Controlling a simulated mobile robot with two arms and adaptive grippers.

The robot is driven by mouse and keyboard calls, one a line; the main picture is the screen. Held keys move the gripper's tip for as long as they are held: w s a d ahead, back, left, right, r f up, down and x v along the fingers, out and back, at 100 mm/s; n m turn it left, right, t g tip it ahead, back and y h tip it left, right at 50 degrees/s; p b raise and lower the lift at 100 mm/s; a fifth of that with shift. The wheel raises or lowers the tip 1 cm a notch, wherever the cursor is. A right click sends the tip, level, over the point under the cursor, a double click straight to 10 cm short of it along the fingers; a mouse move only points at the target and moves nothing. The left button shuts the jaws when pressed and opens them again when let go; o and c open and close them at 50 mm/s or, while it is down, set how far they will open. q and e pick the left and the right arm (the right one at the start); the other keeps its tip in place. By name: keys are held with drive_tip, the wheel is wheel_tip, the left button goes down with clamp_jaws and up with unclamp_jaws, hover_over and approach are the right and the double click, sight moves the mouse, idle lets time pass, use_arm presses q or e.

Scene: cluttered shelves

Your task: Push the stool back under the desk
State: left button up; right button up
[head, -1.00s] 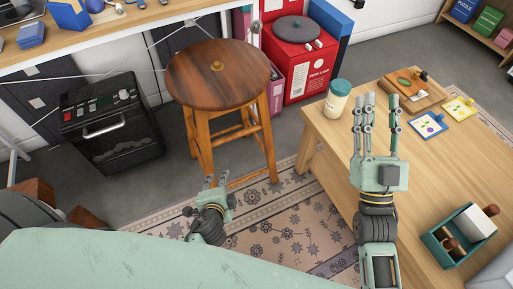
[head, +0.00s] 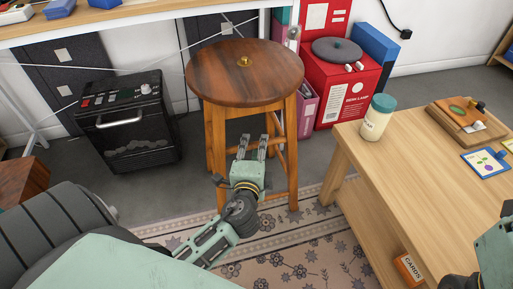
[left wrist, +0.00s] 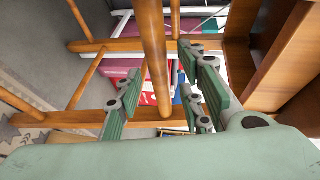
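The wooden stool (head: 232,83), with a round dark-brown seat and orange-brown legs, stands upright in front of the desk (head: 150,24). A small brass object (head: 244,62) sits on its seat. My left gripper (head: 256,146) is low at the stool's front, its fingers pointing in between the legs, below the seat. In the left wrist view its fingers (left wrist: 160,95) are spread apart, with a stool bar (left wrist: 152,50) showing between them; I cannot tell whether they touch it. My right gripper (head: 500,225) is cut off at the right edge, its fingers mostly hidden.
A light wooden table (head: 400,170) with a jar (head: 378,118) is close on the right. A patterned rug (head: 300,255) lies in front.

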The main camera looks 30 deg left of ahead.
use_arm(q)
drive_tip(key=shift+x, duration=1)
drive_tip(key=shift+s, duration=0.1)
drive_tip(key=shift+c, duration=0.5)
clamp_jaws()
